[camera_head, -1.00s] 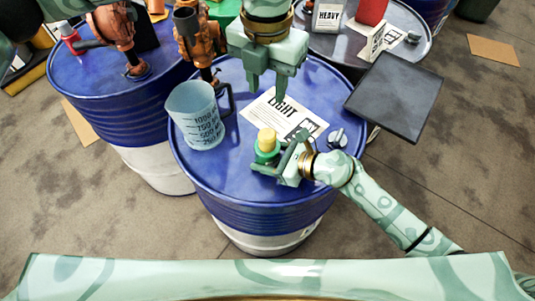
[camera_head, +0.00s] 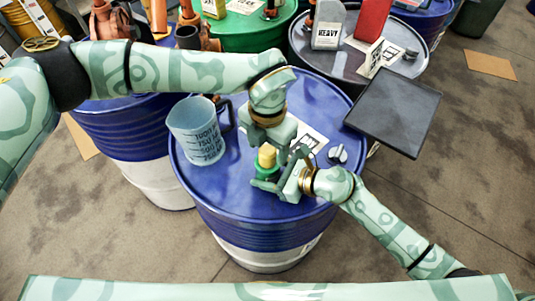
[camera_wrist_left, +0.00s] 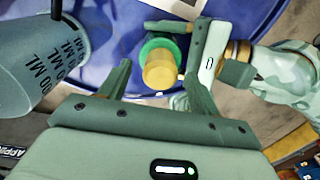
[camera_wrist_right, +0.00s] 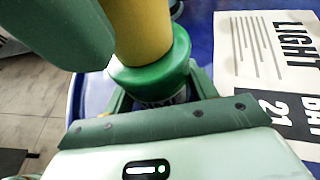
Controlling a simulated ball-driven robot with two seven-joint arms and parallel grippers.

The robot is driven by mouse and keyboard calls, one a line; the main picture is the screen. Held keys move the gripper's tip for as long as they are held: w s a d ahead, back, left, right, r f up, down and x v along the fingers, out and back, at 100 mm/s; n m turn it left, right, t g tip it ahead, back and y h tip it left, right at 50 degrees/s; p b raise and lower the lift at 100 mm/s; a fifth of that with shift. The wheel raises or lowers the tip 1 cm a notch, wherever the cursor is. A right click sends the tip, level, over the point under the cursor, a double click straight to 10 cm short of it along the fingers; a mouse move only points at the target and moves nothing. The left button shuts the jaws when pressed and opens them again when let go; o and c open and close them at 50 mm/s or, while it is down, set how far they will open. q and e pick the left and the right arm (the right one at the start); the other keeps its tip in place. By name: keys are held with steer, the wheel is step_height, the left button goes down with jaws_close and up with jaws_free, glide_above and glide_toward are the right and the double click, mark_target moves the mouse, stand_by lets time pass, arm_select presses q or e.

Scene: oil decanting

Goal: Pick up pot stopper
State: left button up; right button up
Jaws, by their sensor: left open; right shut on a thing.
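The pot stopper (camera_head: 266,154) is a yellow cylinder upright in the neck of a small green pot (camera_head: 264,171) near the blue drum's front edge. My right gripper (camera_head: 272,181) is shut on the pot from the right. My left gripper (camera_head: 270,148) is open, pointing down just above the stopper. In the left wrist view the stopper (camera_wrist_left: 160,72) lies between the spread fingers, nearer the right one. In the right wrist view a blurred left finger is close beside the stopper (camera_wrist_right: 138,28); I cannot tell whether they touch.
A blue-grey measuring jug (camera_head: 198,133) stands on the drum (camera_head: 225,185) at left. A LIGHT label sheet (camera_wrist_right: 268,80) lies behind the pot, partly hidden. A small grey cap-like piece (camera_head: 338,154) is at right. A dark square panel (camera_head: 395,103) juts in at the drum's right.

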mark_target(267, 150)
arm_select(q)
steer(key=shift+f, duration=0.6)
steer(key=c, duration=1.1)
steer(key=shift+o, duration=0.2)
step_height(267, 150, up, 10)
steer(key=shift+r, duration=0.1)
arm_select(e)
steer(key=o, duration=1.3)
